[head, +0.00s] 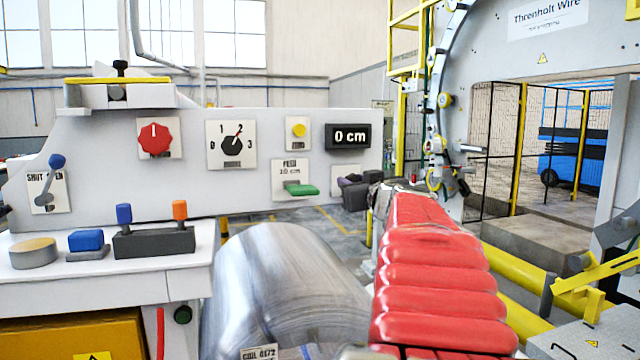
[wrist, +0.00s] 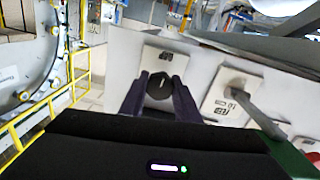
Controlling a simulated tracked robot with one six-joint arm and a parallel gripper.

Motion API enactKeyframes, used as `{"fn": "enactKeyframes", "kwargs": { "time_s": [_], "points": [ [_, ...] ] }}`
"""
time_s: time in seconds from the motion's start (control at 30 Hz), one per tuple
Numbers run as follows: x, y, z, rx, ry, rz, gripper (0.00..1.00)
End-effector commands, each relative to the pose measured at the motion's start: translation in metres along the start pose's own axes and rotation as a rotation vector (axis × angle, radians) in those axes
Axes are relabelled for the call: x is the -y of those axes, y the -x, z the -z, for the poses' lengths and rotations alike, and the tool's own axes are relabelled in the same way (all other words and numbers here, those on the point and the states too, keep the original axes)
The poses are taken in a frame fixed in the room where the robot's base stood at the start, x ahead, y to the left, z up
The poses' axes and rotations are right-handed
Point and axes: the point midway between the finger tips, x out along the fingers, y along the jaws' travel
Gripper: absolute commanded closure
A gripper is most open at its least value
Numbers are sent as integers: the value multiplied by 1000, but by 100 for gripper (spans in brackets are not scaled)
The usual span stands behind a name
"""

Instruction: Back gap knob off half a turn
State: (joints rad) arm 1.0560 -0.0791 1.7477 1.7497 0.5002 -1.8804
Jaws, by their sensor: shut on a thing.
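In the wrist view a small round black knob (wrist: 159,86) with a white pointer line sits on a white plate (wrist: 163,58) with a dark label too small to read. My gripper (wrist: 160,92) is shut on this knob, one dark purple jaw on each side. In the head view my gripper (head: 350,183) is at the lower right of the panel, in front of a white plate (head: 340,174). The knob itself is hidden there behind the jaws.
The feed lever with its green handle (head: 300,189) is close left of my gripper. Above are the 0 cm display (head: 348,136), yellow button (head: 298,130), black dial (head: 232,145) and red knob (head: 154,138). A steel coil (head: 285,285) lies below.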

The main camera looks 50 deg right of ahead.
Motion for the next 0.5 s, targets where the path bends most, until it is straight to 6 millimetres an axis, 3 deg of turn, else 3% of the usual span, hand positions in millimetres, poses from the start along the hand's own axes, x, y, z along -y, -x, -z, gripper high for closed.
{"fn": "enactKeyframes", "kwargs": {
  "time_s": [0.03, 0.5],
  "points": [
    [1, -2, -7, 10, 19, 2, 93],
    [0, -2, -7, 8, 87, 1, 93]
  ]
}}
